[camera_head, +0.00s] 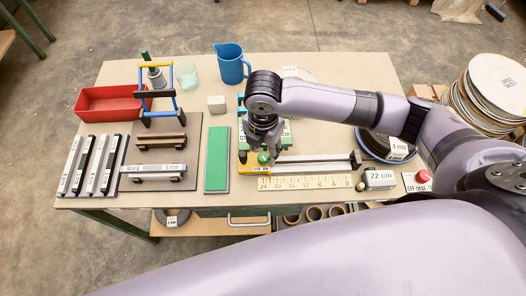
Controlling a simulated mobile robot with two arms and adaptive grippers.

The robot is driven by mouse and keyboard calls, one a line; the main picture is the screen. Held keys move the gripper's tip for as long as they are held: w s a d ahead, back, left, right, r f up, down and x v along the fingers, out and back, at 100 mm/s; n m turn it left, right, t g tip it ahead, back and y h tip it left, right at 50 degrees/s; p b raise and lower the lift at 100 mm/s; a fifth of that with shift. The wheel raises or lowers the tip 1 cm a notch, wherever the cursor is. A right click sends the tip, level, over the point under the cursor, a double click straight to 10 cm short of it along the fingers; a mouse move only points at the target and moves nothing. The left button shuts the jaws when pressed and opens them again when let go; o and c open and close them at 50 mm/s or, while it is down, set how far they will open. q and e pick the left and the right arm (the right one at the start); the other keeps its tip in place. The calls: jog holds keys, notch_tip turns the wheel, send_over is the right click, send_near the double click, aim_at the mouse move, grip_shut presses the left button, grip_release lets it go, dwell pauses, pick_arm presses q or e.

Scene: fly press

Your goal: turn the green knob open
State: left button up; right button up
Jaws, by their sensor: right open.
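The green knob (263,158) sits on the yellow end of a small press fixture (248,167), near the middle of the table's front half. My right gripper (260,147) points down from above, with its open fingers just above and around the knob's place. I cannot tell whether the fingers touch the knob. The gripper and wrist hide part of the fixture and a green plate behind. My left gripper is not in view.
A ruler strip (304,183) lies in front of the fixture, with a metal bar (315,158) behind it. A green pad (217,160) lies to the left. A blue jug (231,64), red tray (110,102) and red button (423,177) stand around.

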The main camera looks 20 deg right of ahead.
aim_at(263, 157)
notch_tip(263, 157, down, 3)
jog(key=shift+r, duration=0.1)
jog(key=c, duration=0.6)
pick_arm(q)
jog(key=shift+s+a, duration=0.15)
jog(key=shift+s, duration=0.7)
pick_arm(e)
grip_shut()
